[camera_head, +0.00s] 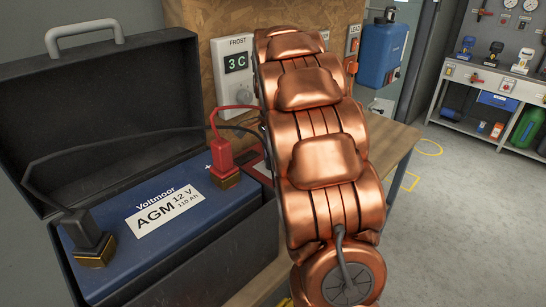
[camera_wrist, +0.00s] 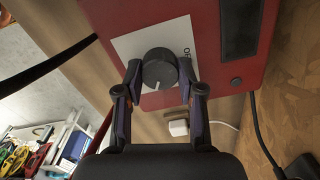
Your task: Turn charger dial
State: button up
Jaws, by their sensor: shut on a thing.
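The red charger (camera_wrist: 150,20) fills the top of the wrist view. Its dark round dial (camera_wrist: 159,66) sits on a white label, with a pale pointer mark toward its lower left. Letters beginning "OF" show on the label to the right of the dial. My gripper (camera_wrist: 160,76) has one finger on each side of the dial and is shut on it. In the head view my copper-coloured arm hides the gripper, the dial and most of the charger; only a red edge (camera_head: 262,167) shows beside the arm.
An open black box holds a blue AGM battery (camera_head: 120,262) with red and black clamps (camera_head: 222,158) on it. A FROST display reading 3 C (camera_head: 236,62) hangs on the wooden panel. In the wrist view a black cable (camera_wrist: 262,135) and white plug (camera_wrist: 179,127) lie near the charger.

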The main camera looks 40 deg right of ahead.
dwell(0.3)
jog(key=o, duration=1.1)
jog(key=shift+o, duration=0.2)
jog(key=shift+r, duration=0.15)
notch_tip(320, 180, up, 12)
dwell(0.5)
